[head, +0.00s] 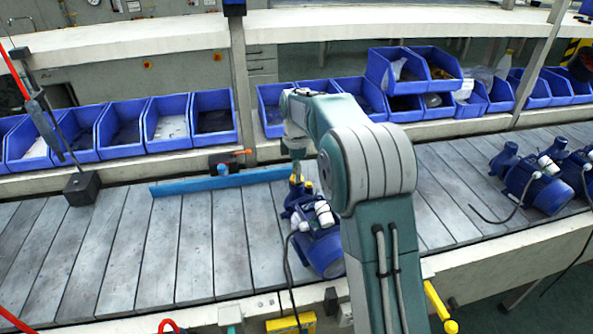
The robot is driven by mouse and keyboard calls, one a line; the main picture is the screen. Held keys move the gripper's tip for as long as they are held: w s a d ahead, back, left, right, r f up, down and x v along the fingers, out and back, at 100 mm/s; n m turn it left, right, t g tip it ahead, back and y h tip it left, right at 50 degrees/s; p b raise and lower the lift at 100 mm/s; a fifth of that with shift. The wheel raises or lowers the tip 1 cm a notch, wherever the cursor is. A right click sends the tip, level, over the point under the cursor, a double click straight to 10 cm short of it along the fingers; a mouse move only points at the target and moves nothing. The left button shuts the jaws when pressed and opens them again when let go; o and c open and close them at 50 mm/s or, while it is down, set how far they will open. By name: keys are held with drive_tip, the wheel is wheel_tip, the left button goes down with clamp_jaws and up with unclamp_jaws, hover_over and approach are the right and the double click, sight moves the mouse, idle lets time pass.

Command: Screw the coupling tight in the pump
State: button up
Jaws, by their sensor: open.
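A blue pump (318,243) with a white fitting on its side lies on the slatted conveyor, partly hidden behind my arm. My gripper (296,180) hangs over the pump's upper left end, at its blue port. A small yellowish piece shows at the gripper's tip; I cannot tell whether it is the coupling or part of the gripper. The fingers are very small in this view, and I cannot make out a coupling clearly. The gripper is open, close to the port; whether it touches is not clear.
More blue pumps (535,185) stand at the right of the conveyor (190,245). A blue bar (215,182) runs along its far side. Blue bins (165,122) line the shelf behind. A black block with a pole (81,186) stands at left. The left conveyor is clear.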

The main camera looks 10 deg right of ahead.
drive_tip(key=shift+n, duration=1.7)
drive_tip(key=shift+n, duration=1.7)
drive_tip(key=shift+n, duration=1.8)
drive_tip(key=shift+c, duration=0.3)
